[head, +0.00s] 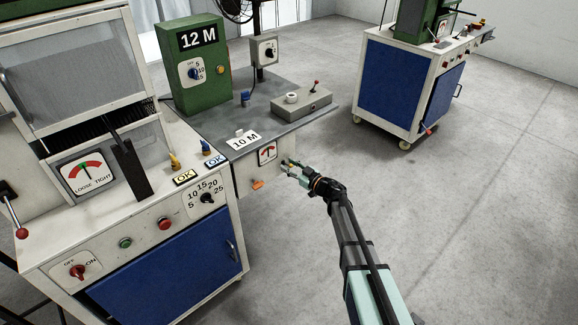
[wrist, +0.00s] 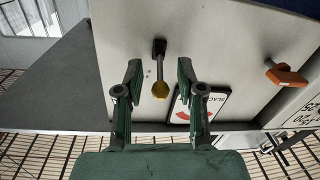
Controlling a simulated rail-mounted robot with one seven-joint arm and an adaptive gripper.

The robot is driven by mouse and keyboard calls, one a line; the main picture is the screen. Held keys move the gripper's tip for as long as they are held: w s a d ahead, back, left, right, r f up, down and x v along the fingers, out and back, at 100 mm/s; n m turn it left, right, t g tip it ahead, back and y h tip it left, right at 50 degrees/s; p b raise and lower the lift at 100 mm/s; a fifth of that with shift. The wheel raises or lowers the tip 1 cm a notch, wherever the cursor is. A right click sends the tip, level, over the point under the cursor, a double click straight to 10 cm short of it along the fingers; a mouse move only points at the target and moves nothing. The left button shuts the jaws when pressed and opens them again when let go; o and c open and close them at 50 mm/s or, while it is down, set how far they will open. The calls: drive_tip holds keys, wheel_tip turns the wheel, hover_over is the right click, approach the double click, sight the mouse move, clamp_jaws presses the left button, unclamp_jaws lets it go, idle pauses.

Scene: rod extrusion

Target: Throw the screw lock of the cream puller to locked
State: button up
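The cream puller (head: 262,165) is the cream front panel under the grey bench top, with a red-arrow gauge on it. It fills much of the wrist view (wrist: 225,40). A short lever with a yellow ball knob (wrist: 160,90) stands out from a dark pivot on this panel. An orange handle (wrist: 287,75) sits apart on the same panel; it also shows in the head view (head: 257,184). I cannot tell which of them is the screw lock. My gripper (head: 290,168) is open at the panel. In the wrist view its fingers (wrist: 160,72) stand either side of the yellow-knobbed lever, with gaps on both sides.
A SLACK gauge (wrist: 203,103) is close beside the right finger. A cream cabinet with a blue door (head: 165,270) stands left.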

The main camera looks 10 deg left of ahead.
drive_tip(key=shift+w+a, duration=0.15)
drive_tip(key=shift+a, duration=0.1)
clamp_jaws()
